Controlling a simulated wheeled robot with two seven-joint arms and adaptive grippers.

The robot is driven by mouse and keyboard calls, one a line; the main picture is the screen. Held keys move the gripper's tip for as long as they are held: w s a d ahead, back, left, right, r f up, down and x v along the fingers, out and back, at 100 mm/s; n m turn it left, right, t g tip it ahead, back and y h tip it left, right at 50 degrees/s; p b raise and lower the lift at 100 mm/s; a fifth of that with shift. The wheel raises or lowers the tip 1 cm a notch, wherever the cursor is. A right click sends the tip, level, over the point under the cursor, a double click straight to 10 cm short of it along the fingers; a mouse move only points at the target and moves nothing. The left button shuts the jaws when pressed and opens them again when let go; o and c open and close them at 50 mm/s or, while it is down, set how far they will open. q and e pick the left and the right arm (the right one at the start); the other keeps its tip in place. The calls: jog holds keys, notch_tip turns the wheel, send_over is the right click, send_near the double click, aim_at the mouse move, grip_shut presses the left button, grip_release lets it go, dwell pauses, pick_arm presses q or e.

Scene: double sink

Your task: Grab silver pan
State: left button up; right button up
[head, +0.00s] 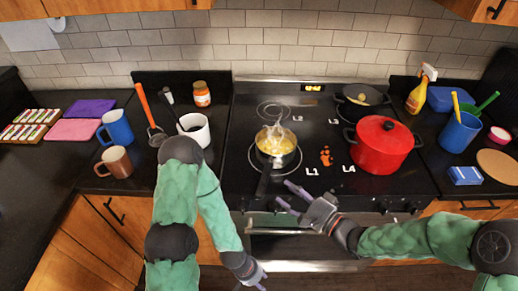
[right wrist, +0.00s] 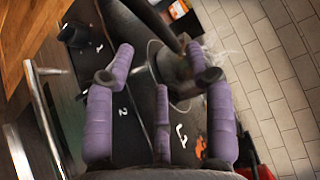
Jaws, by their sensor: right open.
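A small pan (head: 277,150) with yellow food and pale steam stands on the L1 burner of the black stove. Its dark handle (head: 263,184) points toward me. In the right wrist view the pan (right wrist: 180,82) shows beyond the fingers, partly hidden by them. My right gripper (head: 285,197) is open and empty, just right of the handle near the stove's front edge, its purple fingers pointing left. My left gripper (head: 260,281) hangs low at the bottom of the head view, and its jaws are too unclear to read.
A red lidded pot (head: 382,145) stands on the right of the stove, with a dark pot (head: 361,102) behind it. An oven handle (head: 300,232) runs below the stove's front.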

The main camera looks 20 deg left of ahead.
aim_at(267, 174)
jog(key=b+x, duration=0.1)
jog(key=x, duration=0.3)
jog(key=b+x, duration=0.2)
jog(key=x, duration=0.3)
jog(key=shift+w+f+b, duration=0.25)
jog(key=shift+w+b, duration=0.05)
jog(key=shift+w+a+r, duration=0.1)
jog(key=shift+w+a, duration=0.15)
jog(key=shift+a, duration=0.15)
grip_shut()
jog(key=shift+r, duration=0.15)
